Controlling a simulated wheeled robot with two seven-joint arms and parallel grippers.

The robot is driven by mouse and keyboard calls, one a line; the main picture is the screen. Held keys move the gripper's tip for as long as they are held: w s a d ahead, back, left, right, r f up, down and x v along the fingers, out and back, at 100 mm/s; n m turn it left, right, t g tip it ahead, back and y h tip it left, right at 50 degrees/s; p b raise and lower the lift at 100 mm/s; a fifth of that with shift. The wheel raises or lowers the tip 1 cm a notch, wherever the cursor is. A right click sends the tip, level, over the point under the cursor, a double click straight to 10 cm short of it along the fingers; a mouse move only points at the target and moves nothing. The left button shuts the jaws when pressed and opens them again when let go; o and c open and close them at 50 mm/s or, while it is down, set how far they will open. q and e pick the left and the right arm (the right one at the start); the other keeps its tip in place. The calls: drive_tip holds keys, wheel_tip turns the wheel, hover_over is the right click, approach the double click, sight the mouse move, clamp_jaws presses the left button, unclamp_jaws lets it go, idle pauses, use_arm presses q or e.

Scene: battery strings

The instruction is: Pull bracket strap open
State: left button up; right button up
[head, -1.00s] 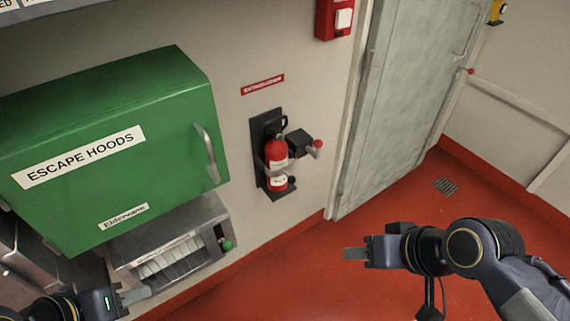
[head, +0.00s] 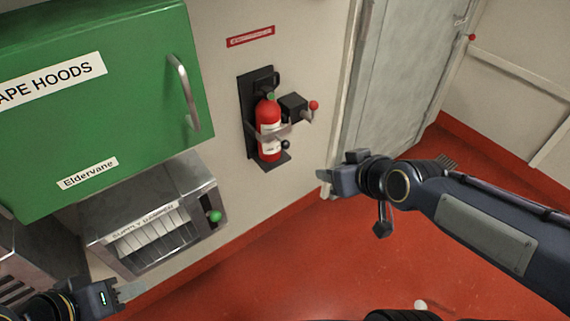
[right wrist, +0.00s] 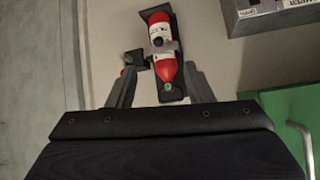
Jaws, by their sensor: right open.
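A red fire extinguisher (head: 268,128) stands upright in a black wall bracket (head: 246,102). A metal strap (head: 282,131) crosses the extinguisher's body, with a dark box (head: 292,106) and a red-knobbed lever (head: 314,105) to its right. In the right wrist view the extinguisher (right wrist: 163,66) appears upside down between my open fingers. My right gripper (head: 325,183) is below and right of the bracket, apart from it; its fingers also show in the right wrist view (right wrist: 160,90). My left gripper (head: 132,290) is at the lower left, away from the bracket; its finger gap is unclear.
A green escape hoods cabinet (head: 110,120) with a metal handle (head: 185,92) hangs left of the bracket. A metal box with a green knob (head: 205,185) is below it. A grey door (head: 400,80) stands to the right.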

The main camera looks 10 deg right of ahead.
sight(288, 148)
drive_tip(key=w+a+f+n+t+y+b, duration=0.1)
drive_tip(key=w+a+f+n+t+b, duration=0.2)
drive_tip(key=w+f+t+b, duration=0.85)
drive_tip(key=w+f+g+b, duration=0.1)
drive_tip(key=w+b, duration=0.1)
drive_tip(key=w, duration=0.2)
drive_tip(key=w+a+f+g+b, duration=0.1)
drive_tip(key=w, duration=0.3)
drive_tip(key=w+f+g+b, duration=0.1)
drive_tip(key=w+b, duration=0.1)
drive_tip(key=w, duration=0.3)
drive_tip(key=shift+a+f+g+b, duration=0.15)
drive_tip(key=shift+a+g+b, duration=0.15)
drive_tip(key=shift+a+g, duration=0.05)
clamp_jaws()
